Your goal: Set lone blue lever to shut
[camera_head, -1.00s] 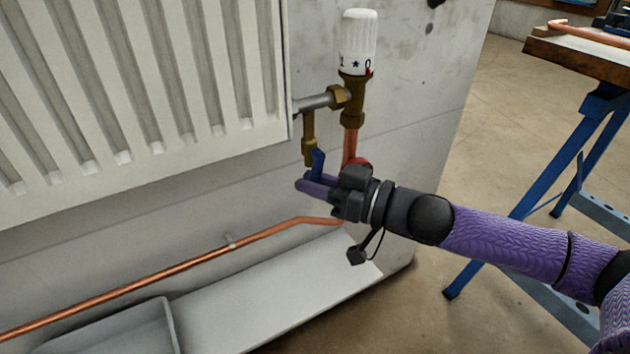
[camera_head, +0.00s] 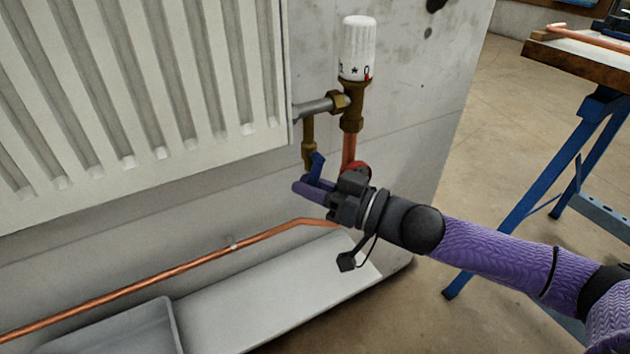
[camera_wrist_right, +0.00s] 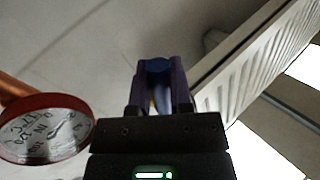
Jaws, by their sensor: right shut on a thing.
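The blue lever (camera_head: 318,163) hangs below a small brass valve (camera_head: 309,153) under the radiator's tail pipe. It is slightly tilted, its upper end leaning right. My right gripper (camera_head: 312,187) is shut on the lever's lower part, with purple fingers on either side of it. In the right wrist view the blue lever (camera_wrist_right: 158,67) shows between the two purple fingers (camera_wrist_right: 160,88). The fingers hide part of the lever. My left gripper is not in view.
A red-rimmed gauge (camera_wrist_right: 45,128) sits close beside the right gripper. A white thermostatic head (camera_head: 358,50) stands above on a copper riser. The radiator (camera_head: 130,90) fills the left. A copper pipe (camera_head: 170,272) runs low along the wall, above a pale tray (camera_head: 270,290).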

